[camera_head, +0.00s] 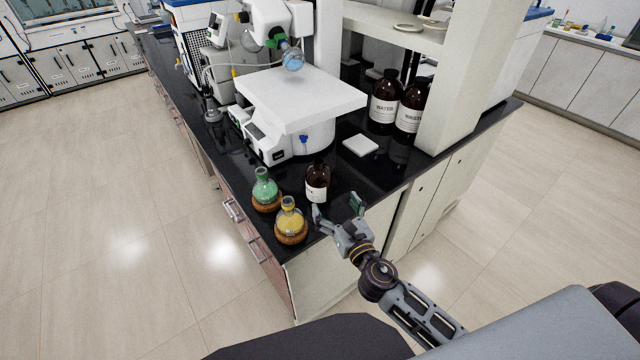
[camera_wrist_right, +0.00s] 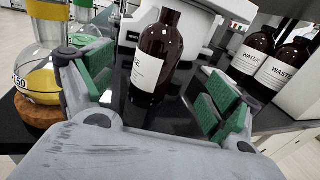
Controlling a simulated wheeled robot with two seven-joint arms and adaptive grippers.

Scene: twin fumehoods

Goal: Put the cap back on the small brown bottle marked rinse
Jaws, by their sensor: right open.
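The small brown bottle (camera_head: 317,183) stands upright on the black bench top near its front corner. Its white label faces me, and only the end of its lettering shows in the right wrist view (camera_wrist_right: 158,58). I cannot make out a separate cap in either view. The bottle's mouth is small in the head view and at the top edge of the wrist view. My right gripper (camera_head: 337,208) is open and empty at the bench edge, just in front of the bottle. Its green pads stand apart on either side of the bottle in the wrist view. My left gripper is not in view.
A green flask (camera_head: 265,190) and a yellow flask (camera_head: 291,222) stand on cork rings left of the bottle. A white square pad (camera_head: 360,145) lies behind it. Large brown bottles marked water (camera_head: 384,103) and waste (camera_head: 410,112) stand behind, beside a white instrument (camera_head: 300,97).

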